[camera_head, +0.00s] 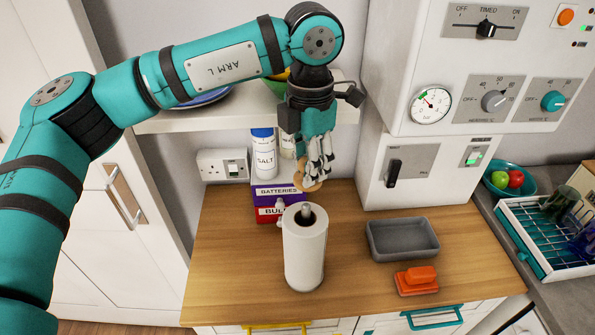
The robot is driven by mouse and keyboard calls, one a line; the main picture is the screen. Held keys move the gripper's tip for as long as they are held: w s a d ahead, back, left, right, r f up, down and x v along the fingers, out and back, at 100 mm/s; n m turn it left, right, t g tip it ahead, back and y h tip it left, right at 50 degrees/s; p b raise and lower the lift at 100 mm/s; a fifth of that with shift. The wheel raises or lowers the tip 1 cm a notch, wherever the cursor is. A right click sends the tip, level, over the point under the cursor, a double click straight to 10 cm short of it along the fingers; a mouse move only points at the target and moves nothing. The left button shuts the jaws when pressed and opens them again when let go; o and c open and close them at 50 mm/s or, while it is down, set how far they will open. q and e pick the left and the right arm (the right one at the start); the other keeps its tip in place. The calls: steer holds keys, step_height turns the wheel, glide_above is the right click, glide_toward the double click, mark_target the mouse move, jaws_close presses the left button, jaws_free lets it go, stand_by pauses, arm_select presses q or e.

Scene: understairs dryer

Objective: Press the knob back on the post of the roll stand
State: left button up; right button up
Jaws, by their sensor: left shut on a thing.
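The roll stand holds a white paper roll (304,258) upright on the wooden worktop. Its grey post (306,211) shows bare at the top of the roll's core. My left gripper (312,180) points down from above, behind and above the post in the picture. It is shut on the tan, round knob (311,187), which is held apart from the post. The gripper's fingers partly hide the knob. My right gripper is not in view.
Purple and red boxes (267,214) and a salt container (264,158) stand behind the roll. A grey tray (372,243) and an orange block-shaped thing (416,281) lie to its right. A white shelf (180,123) is behind my left arm. The worktop's left (230,260) is clear.

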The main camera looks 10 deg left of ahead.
mark_target(306, 204)
arm_select(q)
steer(key=shift+s+a+f+b, duration=0.15)
steer(key=shift+f+b, duration=0.5)
steer(key=shift+f, duration=0.7)
steer(key=shift+f+b, duration=0.45)
steer(key=shift+f, duration=0.5)
steer(key=shift+f+b, duration=0.5)
steer(key=shift+b, duration=0.1)
steer(key=shift+r, duration=0.1)
steer(key=shift+b, duration=0.55)
steer(key=shift+f+b, duration=0.85)
steer(key=shift+b, duration=0.25)
stand_by(1.6)
steer(key=o, duration=1.6)
